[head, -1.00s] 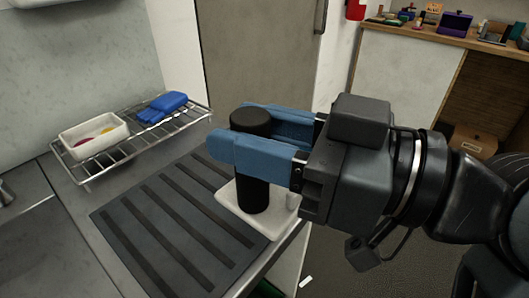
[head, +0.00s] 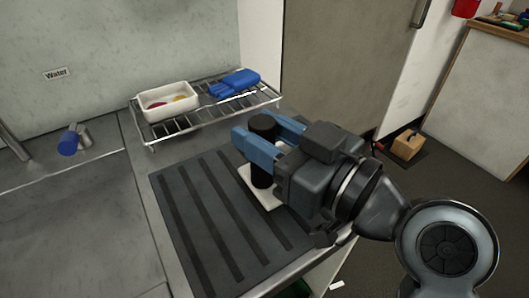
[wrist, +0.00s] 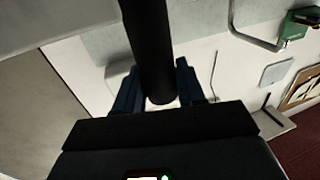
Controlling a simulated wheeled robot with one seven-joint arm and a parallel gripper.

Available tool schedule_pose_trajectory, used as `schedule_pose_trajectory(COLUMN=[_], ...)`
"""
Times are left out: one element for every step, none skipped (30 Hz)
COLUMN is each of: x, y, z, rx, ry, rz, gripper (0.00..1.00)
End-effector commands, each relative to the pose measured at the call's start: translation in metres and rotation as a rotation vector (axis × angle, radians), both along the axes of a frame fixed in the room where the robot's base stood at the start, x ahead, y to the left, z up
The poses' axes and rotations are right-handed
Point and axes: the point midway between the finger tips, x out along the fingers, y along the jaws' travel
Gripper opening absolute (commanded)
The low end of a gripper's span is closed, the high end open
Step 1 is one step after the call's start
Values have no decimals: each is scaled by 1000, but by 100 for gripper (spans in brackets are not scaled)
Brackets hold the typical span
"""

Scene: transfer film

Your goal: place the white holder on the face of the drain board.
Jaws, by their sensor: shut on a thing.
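The white holder (head: 259,199) is a flat white plate under an upright black cylinder (head: 261,172). My gripper (head: 257,127) is shut on the cylinder, with a blue finger on each side. In the wrist view the cylinder (wrist: 151,45) runs between the two fingers. The drain board (head: 211,208) is a dark grey slab with black grooves, lying on the counter. The plate shows over the board's right part, near its edge. I cannot tell whether it touches the board. My gripper hides the plate's right side.
Behind the board, a wire rack (head: 190,124) holds a white tray (head: 150,107) with small coloured things and a blue object (head: 238,82). A blue-ended tap (head: 70,141) is at left. The counter edge drops to the floor at right.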

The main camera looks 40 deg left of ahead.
Motion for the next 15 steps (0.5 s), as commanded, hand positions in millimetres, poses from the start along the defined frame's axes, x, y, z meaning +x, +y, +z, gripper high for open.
schedule_pose_trajectory(x=[0,0,0,0,0,0,0,0,0,0,0,0,0,0,0], y=[1,1,1,0,0,1,1,1,1,1,1,1,1,0,0], z=[-4,-7,-13,-18,-22,-28,-31,-34,-37,-39,-40,-40,-40,-40,-40], rx=[-1,-1,-1,-2,-1,-2,0,-1,-1,0,0,1,1,1,1], ry=[1,2,3,3,5,3,4,2,2,2,1,0,0,-1,-1], rz=[0,0,-1,-2,-2,0,0,0,0,-1,-1,-1,-1,-1,-1], gripper=[0,0,0,0,0,0,0,0,0,0,0,0,0,0,0])
